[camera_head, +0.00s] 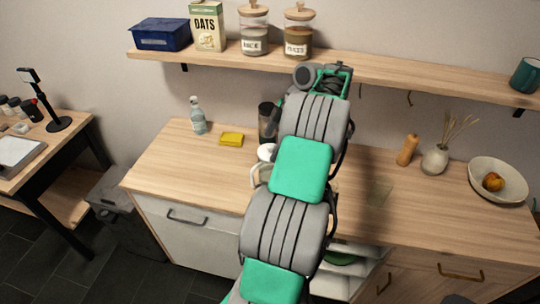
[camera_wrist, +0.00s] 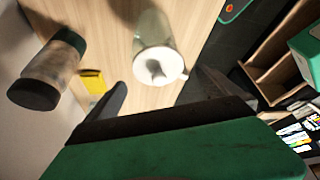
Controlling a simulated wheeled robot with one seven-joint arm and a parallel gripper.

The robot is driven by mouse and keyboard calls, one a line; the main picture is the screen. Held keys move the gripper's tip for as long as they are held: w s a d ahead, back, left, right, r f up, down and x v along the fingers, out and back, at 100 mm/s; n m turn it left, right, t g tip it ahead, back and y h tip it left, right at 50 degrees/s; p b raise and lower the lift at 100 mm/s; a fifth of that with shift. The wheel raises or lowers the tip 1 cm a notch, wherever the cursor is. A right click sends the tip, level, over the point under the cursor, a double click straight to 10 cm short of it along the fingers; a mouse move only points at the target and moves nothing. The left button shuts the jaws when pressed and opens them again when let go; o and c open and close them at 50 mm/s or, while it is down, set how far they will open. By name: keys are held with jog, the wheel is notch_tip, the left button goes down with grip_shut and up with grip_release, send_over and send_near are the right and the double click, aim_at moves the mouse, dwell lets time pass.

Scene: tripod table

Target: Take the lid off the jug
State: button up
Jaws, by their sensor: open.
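The jug (camera_head: 255,174) stands on the wooden counter, mostly hidden behind my arm in the head view. Its white lid (camera_head: 266,151) and part of a pale handle show left of my arm. In the wrist view the round white lid (camera_wrist: 152,58) has a darker-looking knob in its middle, and the clear body (camera_wrist: 152,26) shows beyond it. The lid is on the jug. My gripper (camera_wrist: 160,80) is open, with one dark finger on each side of the lid in the picture. I see no contact; the gap in depth is hard to judge. My fingers are hidden in the head view.
A dark-topped cylinder (camera_wrist: 52,70) stands left of the jug, also visible in the head view (camera_head: 267,122). A yellow sponge (camera_head: 231,139) and a bottle (camera_head: 198,116) are farther left. A wall shelf (camera_head: 400,74) hangs above.

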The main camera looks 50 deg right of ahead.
jog(key=shift+x, duration=1.1)
jog(key=shift+w+r, duration=0.1)
jog(key=c, duration=1.4)
